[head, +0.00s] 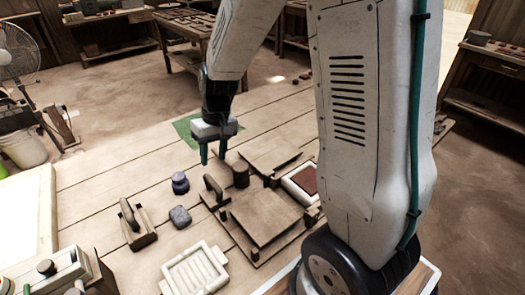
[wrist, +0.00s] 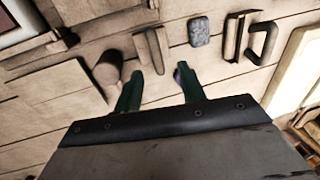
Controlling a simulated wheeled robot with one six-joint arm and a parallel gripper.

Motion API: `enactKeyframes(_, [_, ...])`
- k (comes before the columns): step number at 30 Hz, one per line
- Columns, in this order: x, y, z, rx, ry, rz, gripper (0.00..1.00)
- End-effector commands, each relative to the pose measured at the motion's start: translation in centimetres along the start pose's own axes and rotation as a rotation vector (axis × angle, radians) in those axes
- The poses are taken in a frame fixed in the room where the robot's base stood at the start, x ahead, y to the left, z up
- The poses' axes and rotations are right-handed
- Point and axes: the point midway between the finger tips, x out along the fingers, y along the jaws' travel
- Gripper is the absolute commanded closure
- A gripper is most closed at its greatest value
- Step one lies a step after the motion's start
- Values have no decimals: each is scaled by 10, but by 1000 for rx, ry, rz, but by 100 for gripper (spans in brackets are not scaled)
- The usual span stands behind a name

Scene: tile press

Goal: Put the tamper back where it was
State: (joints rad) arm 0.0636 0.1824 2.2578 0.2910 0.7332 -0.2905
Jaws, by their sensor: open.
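My gripper (head: 213,157) is open and empty above the bench, fingers pointing down; both fingers show in the wrist view (wrist: 160,72). A brown wooden cylinder (head: 240,174) stands near the press boards, just right of the fingers in the head view; it also shows in the wrist view (wrist: 107,74). A wooden piece with a raised handle (head: 213,187) is below the fingers. A small dark blue knobbed thing (head: 180,184) stands to their left, mostly hidden by a finger in the wrist view. I cannot tell for certain which is the tamper.
A green patch (head: 184,128) lies on the bench behind my gripper. Wooden boards (head: 262,212) and a reddish tile (head: 304,179) are to the right.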

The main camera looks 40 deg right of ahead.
Motion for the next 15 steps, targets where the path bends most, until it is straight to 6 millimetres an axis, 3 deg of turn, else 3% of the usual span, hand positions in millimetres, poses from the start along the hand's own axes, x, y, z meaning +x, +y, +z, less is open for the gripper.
enactKeyframes(6, [-69,-17,50,-26,32,31,60])
enactKeyframes(15, [-134,-28,138,-35,66,98,60])
